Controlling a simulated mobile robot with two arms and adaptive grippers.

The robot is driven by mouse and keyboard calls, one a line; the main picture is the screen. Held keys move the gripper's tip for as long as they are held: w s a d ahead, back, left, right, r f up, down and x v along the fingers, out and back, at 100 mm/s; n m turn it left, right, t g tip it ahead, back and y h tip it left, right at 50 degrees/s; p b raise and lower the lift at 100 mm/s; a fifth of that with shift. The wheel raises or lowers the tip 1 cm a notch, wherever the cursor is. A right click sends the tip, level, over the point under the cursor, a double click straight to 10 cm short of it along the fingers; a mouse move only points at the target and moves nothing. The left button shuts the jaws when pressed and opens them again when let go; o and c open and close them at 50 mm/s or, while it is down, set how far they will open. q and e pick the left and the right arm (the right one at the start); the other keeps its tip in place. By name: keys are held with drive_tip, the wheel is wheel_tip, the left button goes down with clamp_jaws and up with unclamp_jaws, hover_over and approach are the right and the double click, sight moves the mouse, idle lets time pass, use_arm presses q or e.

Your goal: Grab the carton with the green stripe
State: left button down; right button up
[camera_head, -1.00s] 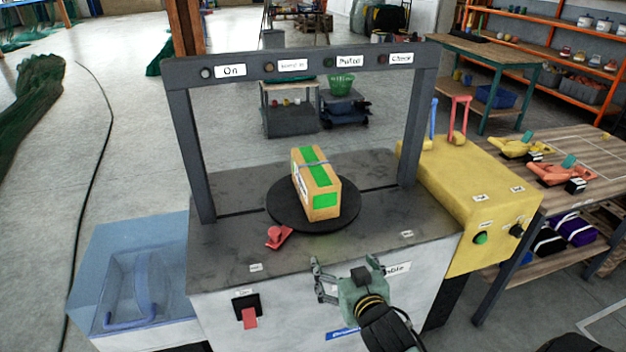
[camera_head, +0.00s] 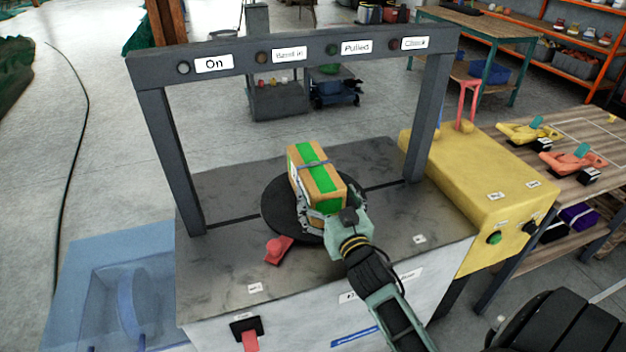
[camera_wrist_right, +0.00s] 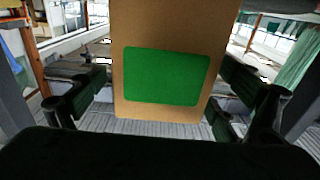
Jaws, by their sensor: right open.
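The brown carton with the green stripe (camera_head: 314,172) stands on the black turntable (camera_head: 277,218) of the machine, under the dark frame. A thin blue-grey strap runs across its top. My right gripper (camera_head: 326,208) is at the carton's near end, with its fingers open around that end. In the right wrist view the carton's end face with a green patch (camera_wrist_right: 167,76) fills the middle, between the two spread fingers (camera_wrist_right: 170,100). Whether the fingers touch the sides cannot be told. My left gripper is not in view.
The dark frame (camera_head: 300,55) with labelled lights arches over the machine top. A red lever (camera_head: 279,249) lies in front of the turntable. A yellow box (camera_head: 480,180) stands at the right, a blue bin (camera_head: 115,290) at the left. A tool table (camera_head: 590,180) stands further right.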

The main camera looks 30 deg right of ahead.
drive_tip(key=x, duration=0.4)
drive_tip(key=shift+a+f+p, duration=0.1)
drive_tip(key=shift+f+p, duration=0.05)
drive_tip(key=shift+p, duration=0.15)
drive_tip(key=shift+w+f, duration=0.1)
drive_tip(key=shift+w, duration=0.55)
drive_tip(key=shift+c, duration=1.3)
drive_tip(key=shift+s, duration=0.1)
drive_tip(key=c, duration=1.5)
drive_tip(key=shift+r, duration=0.25)
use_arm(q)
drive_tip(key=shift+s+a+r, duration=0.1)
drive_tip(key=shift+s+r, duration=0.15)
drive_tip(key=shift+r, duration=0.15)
